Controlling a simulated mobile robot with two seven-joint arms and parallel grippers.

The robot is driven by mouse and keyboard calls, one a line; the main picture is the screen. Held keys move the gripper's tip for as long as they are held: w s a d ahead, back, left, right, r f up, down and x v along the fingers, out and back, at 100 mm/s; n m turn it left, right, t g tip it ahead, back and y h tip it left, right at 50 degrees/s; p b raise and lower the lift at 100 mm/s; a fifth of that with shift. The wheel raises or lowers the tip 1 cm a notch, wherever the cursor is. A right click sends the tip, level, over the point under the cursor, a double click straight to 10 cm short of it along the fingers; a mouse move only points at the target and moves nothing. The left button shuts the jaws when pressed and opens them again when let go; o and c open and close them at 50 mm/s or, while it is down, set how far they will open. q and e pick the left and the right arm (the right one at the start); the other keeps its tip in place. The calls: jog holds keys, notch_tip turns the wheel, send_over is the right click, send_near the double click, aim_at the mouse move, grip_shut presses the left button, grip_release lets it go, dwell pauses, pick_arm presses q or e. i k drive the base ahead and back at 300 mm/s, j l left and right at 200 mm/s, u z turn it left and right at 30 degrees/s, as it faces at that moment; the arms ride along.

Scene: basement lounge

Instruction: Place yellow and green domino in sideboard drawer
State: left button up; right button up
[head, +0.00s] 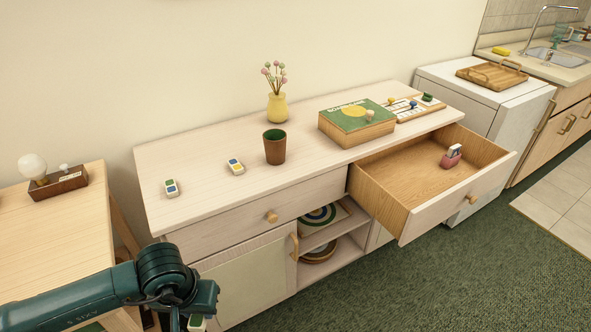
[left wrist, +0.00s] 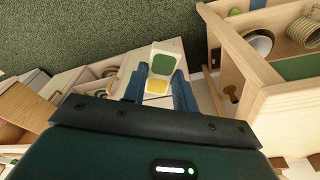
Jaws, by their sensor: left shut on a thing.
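The yellow and green domino (left wrist: 163,66) is a white tile with a green half and a yellow half. My left gripper (left wrist: 160,92) is shut on it, with a finger on each side. In the head view my left gripper (head: 197,314) is at the bottom left, in front of the sideboard (head: 210,160), and only a bit of the domino (head: 196,323) shows at the lower edge. The sideboard drawer (head: 400,212) at the right is pulled open. It holds a small pink container (head: 451,157) with a white-topped thing in it. My right gripper is not in view.
On the sideboard top are a green and blue domino (head: 171,188), a yellow and blue domino (head: 236,167), a brown cup (head: 274,149), a yellow vase (head: 277,108) and a game box (head: 357,124). A wooden table (head: 50,225) stands at left. Much of the drawer floor is clear.

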aim_at(416, 188)
jog(key=i+l, duration=0.2)
jog(key=l, duration=0.35)
jog(key=i+l+u, duration=0.15)
jog(key=l, duration=0.45)
jog(key=i+l, duration=0.3)
jog(key=l, duration=0.3)
jog(key=i+l+u, duration=0.15)
jog(key=l, duration=0.4)
jog(key=i+l, duration=0.2)
jog(key=l, duration=0.4)
jog(key=i+l+u, duration=0.15)
jog(key=l, duration=0.5)
jog(key=i+l, duration=0.15)
jog(key=l, duration=0.45)
jog(key=i+l+u, duration=0.15)
jog(key=l, duration=0.45)
